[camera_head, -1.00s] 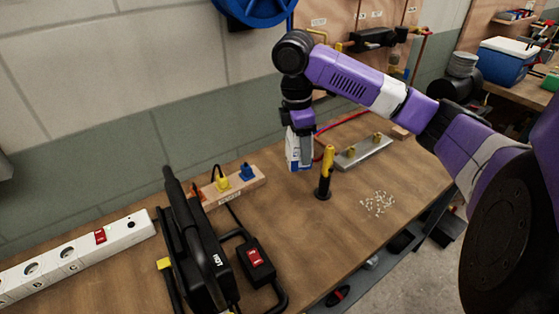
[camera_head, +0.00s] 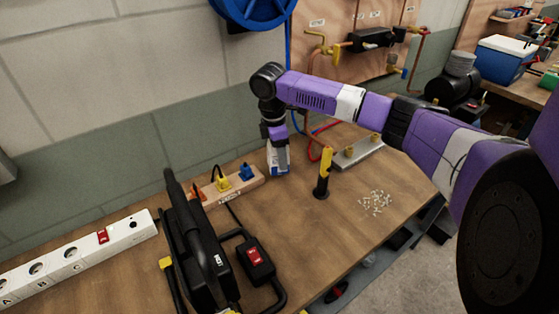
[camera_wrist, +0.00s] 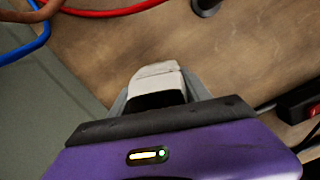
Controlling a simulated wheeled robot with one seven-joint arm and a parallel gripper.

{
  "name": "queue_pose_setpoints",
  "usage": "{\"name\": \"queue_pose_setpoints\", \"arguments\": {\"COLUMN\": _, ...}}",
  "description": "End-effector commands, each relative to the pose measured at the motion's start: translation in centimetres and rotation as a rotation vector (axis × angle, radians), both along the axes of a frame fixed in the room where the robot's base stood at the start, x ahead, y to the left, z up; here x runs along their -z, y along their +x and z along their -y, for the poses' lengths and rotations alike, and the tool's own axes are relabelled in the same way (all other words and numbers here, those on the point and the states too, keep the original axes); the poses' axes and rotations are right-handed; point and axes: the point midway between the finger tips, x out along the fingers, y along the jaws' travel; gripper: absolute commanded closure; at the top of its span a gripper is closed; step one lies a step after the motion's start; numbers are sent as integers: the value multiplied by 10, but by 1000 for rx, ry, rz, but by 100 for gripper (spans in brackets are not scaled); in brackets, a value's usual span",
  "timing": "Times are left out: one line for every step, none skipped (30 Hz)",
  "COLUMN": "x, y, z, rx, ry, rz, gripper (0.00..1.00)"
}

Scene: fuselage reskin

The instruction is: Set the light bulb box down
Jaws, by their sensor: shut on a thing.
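The light bulb box (camera_head: 279,159) is white and blue and stands roughly upright under my gripper (camera_head: 277,143) in the head view, at the back of the wooden bench. My gripper is shut on it from above. The box's lower end is at or just above the bench top; I cannot tell whether it touches. In the wrist view the pale top of the box (camera_wrist: 158,70) shows between the fingers of my gripper (camera_wrist: 157,88); the rest of it is hidden.
A yellow and black tool (camera_head: 324,172) stands upright right of the box. A wooden block with coloured plugs (camera_head: 228,187) is close on the left. A metal bar (camera_head: 358,152) and small white pieces (camera_head: 376,203) lie to the right. The bench (camera_head: 295,225) is clear in front.

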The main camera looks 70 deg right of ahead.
Motion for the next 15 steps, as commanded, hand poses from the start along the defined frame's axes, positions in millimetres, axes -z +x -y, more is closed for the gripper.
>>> {"name": "queue_pose_setpoints", "arguments": {"x": 8, "y": -1, "z": -1, "rx": 0, "ry": 2, "rz": -3, "gripper": 84}}
{"name": "queue_pose_setpoints", "arguments": {"x": 12, "y": -1, "z": -1, "rx": 0, "ry": 3, "rz": -3, "gripper": 84}}
{"name": "queue_pose_setpoints", "arguments": {"x": 17, "y": -1, "z": -1, "rx": 0, "ry": 2, "rz": -3, "gripper": 84}}
{"name": "queue_pose_setpoints", "arguments": {"x": 21, "y": -1, "z": -1, "rx": 0, "ry": 2, "rz": -3, "gripper": 84}}
{"name": "queue_pose_setpoints", "arguments": {"x": 22, "y": 0, "z": 0, "rx": 0, "ry": 1, "rz": -3, "gripper": 84}}
{"name": "queue_pose_setpoints", "arguments": {"x": 24, "y": 2, "z": 1, "rx": 0, "ry": -1, "rz": -3, "gripper": 84}}
{"name": "queue_pose_setpoints", "arguments": {"x": 26, "y": 2, "z": 1, "rx": 0, "ry": 0, "rz": -4, "gripper": 84}}
{"name": "queue_pose_setpoints", "arguments": {"x": 27, "y": 3, "z": 2, "rx": 0, "ry": -1, "rz": -3, "gripper": 84}}
{"name": "queue_pose_setpoints", "arguments": {"x": 28, "y": 3, "z": 2, "rx": 0, "ry": 0, "rz": -2, "gripper": 84}}
{"name": "queue_pose_setpoints", "arguments": {"x": 29, "y": 3, "z": 2, "rx": 0, "ry": 0, "rz": -1, "gripper": 84}}
{"name": "queue_pose_setpoints", "arguments": {"x": 29, "y": 3, "z": 2, "rx": 0, "ry": 0, "rz": -1, "gripper": 84}}
{"name": "queue_pose_setpoints", "arguments": {"x": 29, "y": 3, "z": 1, "rx": 0, "ry": 0, "rz": -1, "gripper": 84}}
{"name": "queue_pose_setpoints", "arguments": {"x": 29, "y": 3, "z": 1, "rx": 0, "ry": 0, "rz": -1, "gripper": 84}}
{"name": "queue_pose_setpoints", "arguments": {"x": 29, "y": 3, "z": 1, "rx": 0, "ry": 0, "rz": -1, "gripper": 84}}
{"name": "queue_pose_setpoints", "arguments": {"x": 29, "y": 3, "z": 1, "rx": 0, "ry": 0, "rz": -1, "gripper": 84}}
